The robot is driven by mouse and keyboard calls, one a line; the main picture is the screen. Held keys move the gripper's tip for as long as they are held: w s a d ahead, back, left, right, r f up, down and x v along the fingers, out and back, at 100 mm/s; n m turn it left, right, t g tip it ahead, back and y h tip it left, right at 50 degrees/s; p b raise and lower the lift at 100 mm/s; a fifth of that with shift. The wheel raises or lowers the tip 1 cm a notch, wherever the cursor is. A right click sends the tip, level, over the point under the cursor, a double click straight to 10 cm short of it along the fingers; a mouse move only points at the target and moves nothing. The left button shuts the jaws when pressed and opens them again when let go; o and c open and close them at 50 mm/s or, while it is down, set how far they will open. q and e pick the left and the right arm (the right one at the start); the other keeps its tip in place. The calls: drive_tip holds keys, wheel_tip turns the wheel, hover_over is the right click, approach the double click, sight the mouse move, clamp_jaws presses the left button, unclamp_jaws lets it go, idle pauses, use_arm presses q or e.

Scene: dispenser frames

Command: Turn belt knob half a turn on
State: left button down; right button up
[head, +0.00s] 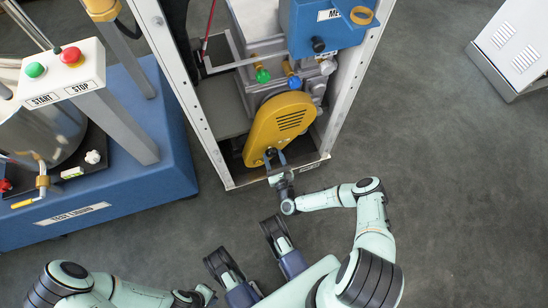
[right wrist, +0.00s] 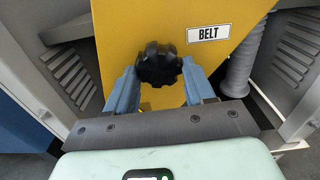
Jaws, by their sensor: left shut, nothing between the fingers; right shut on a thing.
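The belt knob (right wrist: 159,65) is black and lobed, on the yellow belt cover (right wrist: 130,28) under a BELT label (right wrist: 208,34). In the head view the yellow cover (head: 267,125) stands low in the open machine frame, and the knob is small at its lower end. My right gripper (head: 276,157) reaches that end. In the right wrist view its blue fingers (right wrist: 159,82) lie on either side of the knob, shut on it. My left gripper (head: 212,297) is low at the bottom edge, empty and shut, far from the knob; its fingers are hard to make out.
White frame posts (head: 340,95) stand either side of the cover. A blue metering box (head: 320,30) and green and blue knobs (head: 263,75) sit above it. A blue bench (head: 160,160) with a START/STOP panel (head: 50,72) is at left.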

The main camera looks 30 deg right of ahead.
drive_tip(key=shift+w+r+m, duration=0.15)
drive_tip(key=shift+m, duration=0.85)
drive_tip(key=o, duration=1)
drive_tip(key=shift+o, duration=0.2)
drive_tip(key=shift+s+a, duration=0.1)
drive_tip(key=shift+s, duration=0.2)
use_arm(q)
drive_tip(key=w+r+t+p, duration=0.2)
drive_tip(key=w+r+p, duration=0.1)
drive_tip(key=w, duration=0.2)
drive_tip(key=shift+w+d, duration=0.3)
drive_tip(key=shift+d, duration=0.05)
use_arm(e)
drive_tip(key=v, duration=1.3)
